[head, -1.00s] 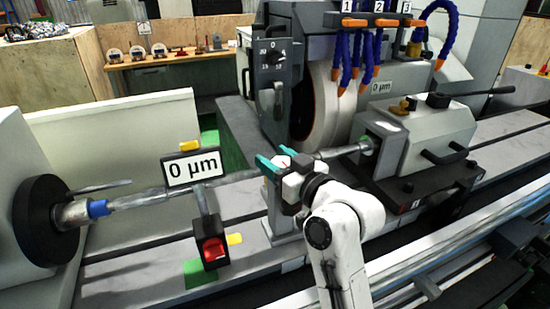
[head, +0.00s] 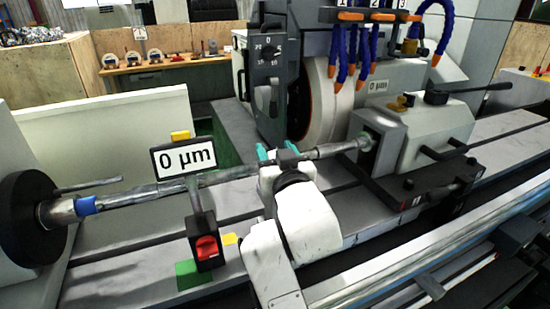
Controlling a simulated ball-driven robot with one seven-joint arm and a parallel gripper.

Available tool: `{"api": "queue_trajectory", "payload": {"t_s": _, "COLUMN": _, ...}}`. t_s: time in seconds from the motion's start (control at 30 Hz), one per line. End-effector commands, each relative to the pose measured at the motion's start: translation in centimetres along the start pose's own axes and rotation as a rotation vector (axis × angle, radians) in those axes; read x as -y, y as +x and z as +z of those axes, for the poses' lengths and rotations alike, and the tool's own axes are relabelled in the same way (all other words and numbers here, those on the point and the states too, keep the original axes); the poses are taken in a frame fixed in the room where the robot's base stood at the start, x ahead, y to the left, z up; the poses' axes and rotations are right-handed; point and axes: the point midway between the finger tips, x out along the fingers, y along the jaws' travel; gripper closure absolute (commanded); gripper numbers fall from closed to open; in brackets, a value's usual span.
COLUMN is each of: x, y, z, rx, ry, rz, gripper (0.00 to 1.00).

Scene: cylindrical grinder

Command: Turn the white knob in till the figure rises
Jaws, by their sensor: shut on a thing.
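My gripper (head: 276,154) is at the middle of the long shaft (head: 235,175), with its teal fingertips showing just above the wrist. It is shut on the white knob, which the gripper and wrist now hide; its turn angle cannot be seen. A display (head: 184,158) left of the gripper reads "0 µm". It stands on a post over a black base with a red switch (head: 206,246).
The grinding wheel (head: 318,100) stands behind the gripper, under blue hoses with orange tips (head: 345,75). The tailstock (head: 430,130) is at the right and the dark chuck (head: 35,215) at the left. A bright rail (head: 440,240) runs along the front.

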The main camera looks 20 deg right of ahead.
Motion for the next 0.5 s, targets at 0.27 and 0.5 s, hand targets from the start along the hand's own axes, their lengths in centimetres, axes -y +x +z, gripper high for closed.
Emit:
{"api": "queue_trajectory", "payload": {"t_s": 0.27, "x": 0.05, "y": 0.0, "z": -0.02, "rx": 0.001, "ry": 0.0, "rz": 0.007, "gripper": 0.78}}
{"api": "queue_trajectory", "payload": {"t_s": 0.5, "x": 0.05, "y": 0.0, "z": -0.02, "rx": 0.001, "ry": -0.001, "rz": 0.006, "gripper": 0.42}}
